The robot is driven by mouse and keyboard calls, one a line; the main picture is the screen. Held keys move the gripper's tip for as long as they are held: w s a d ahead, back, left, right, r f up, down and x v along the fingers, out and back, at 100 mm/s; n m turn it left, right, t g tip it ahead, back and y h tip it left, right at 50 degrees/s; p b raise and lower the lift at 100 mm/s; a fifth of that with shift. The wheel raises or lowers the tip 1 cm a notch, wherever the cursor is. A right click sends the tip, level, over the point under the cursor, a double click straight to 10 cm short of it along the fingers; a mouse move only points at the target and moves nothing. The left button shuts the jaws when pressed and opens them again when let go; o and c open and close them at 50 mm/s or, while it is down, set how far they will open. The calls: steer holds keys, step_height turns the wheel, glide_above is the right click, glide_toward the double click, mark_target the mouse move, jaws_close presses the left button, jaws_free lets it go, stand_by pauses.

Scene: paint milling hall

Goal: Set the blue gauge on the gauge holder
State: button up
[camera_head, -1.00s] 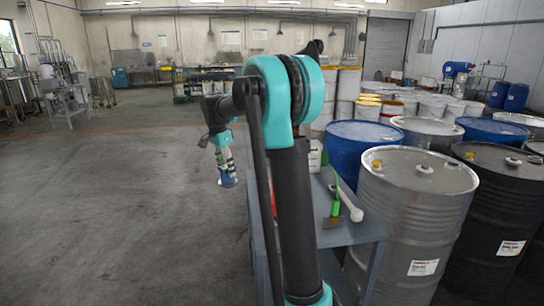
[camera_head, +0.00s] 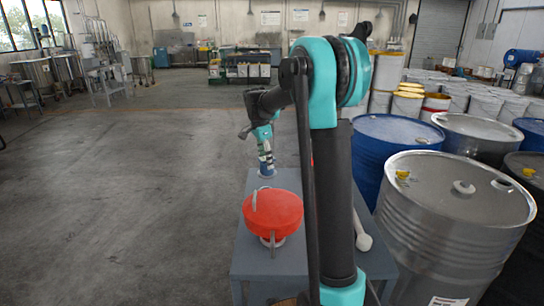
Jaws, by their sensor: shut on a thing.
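My gripper (camera_head: 266,164) points down over the far left part of the grey table, beyond the red round object. It is shut on the blue gauge (camera_head: 267,171), which shows only as a small blue-and-pale piece at the fingertips. The gauge is small and partly covered by the fingers, and I cannot tell whether it touches anything below. I cannot make out the gauge holder for certain; my arm hides part of the table.
The grey table (camera_head: 254,262) carries a large red round object (camera_head: 272,209) with grey metal parts. A white-ended tool (camera_head: 363,239) lies right of my arm. Grey drum (camera_head: 455,225) and blue drum (camera_head: 378,150) stand close on the right. The floor at left is clear.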

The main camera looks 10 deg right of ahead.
mark_target(265, 173)
steer(key=shift+f, duration=2.45)
steer(key=shift+a, duration=0.2)
steer(key=shift+f, duration=0.2)
steer(key=shift+f, duration=0.45)
steer(key=shift+f, duration=1.05)
steer(key=o, duration=1.6)
